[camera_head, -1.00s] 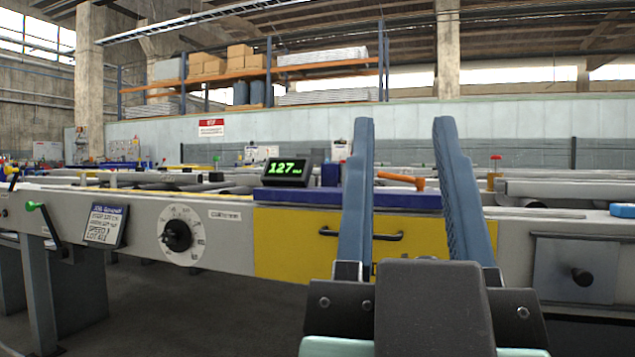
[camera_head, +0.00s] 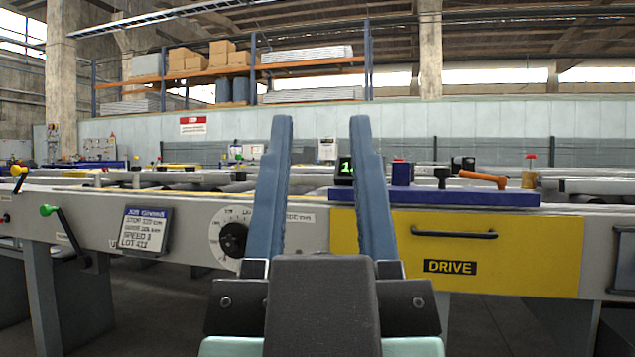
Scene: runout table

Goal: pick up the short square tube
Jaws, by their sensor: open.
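My gripper (camera_head: 320,120) stands upright in the middle of the head view, with its two blue fingers apart and nothing visible between them. It is in front of the runout table (camera_head: 185,222). I cannot pick out the short square tube. Grey lengths of stock lie on the table top, but I see it almost edge-on, and the fingers cover part of it.
A blue mat (camera_head: 465,198) on the table edge holds an orange-handled tool (camera_head: 484,178) and small dark items. A green-lit display (camera_head: 345,169) is partly hidden by the right finger. Below are a yellow DRIVE panel (camera_head: 530,254) and a sign card (camera_head: 141,229). A lever with a green knob (camera_head: 48,210) sticks out at left.

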